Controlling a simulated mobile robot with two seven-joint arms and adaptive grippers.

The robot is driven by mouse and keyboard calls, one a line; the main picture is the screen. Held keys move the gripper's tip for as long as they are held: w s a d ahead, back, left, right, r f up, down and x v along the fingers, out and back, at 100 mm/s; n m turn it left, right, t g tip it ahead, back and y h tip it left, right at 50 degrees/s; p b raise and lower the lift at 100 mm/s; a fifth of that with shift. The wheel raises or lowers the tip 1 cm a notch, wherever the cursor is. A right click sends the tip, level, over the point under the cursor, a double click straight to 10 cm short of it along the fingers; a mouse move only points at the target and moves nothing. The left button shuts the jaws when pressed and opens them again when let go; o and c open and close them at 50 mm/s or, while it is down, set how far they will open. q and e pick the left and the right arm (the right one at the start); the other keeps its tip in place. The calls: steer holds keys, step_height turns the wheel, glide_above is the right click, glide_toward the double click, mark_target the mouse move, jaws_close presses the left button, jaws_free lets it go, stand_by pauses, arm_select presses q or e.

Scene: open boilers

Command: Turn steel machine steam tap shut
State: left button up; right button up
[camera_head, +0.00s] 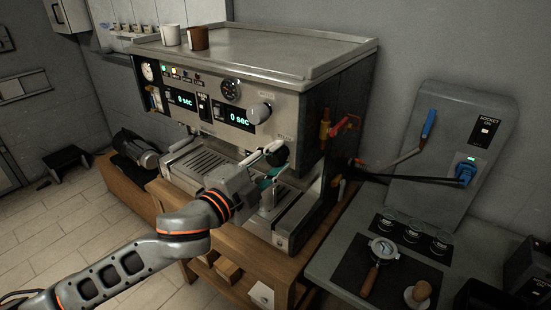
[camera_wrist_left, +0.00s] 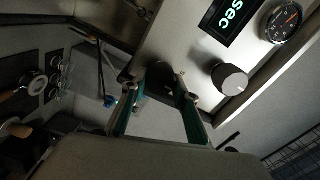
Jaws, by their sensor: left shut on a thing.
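The steel machine (camera_head: 280,85) stands on a wooden bench. A dark round knob (camera_head: 277,152), which looks like the steam tap, sits low at the right end of its front. My left gripper (camera_head: 266,163) reaches this knob from the front. In the left wrist view, my left gripper's green-sided fingers (camera_wrist_left: 157,92) are on either side of the dark knob (camera_wrist_left: 160,80), closed on it. The fingers partly hide the knob, and its turn angle cannot be told. A grey knob (camera_head: 260,112) is above it on the panel, clear of the fingers. My right gripper is not in view.
Two cups (camera_head: 198,38) stand on the machine's top. A red-handled valve (camera_head: 343,126) is on its right side. At right, a grey panel (camera_head: 448,145) with a blue plug (camera_head: 465,172) stands behind a counter holding a portafilter (camera_head: 382,250) and a tamper (camera_head: 421,291).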

arm_select(q)
steer(key=o, duration=1.1)
steer(key=v, duration=1.2)
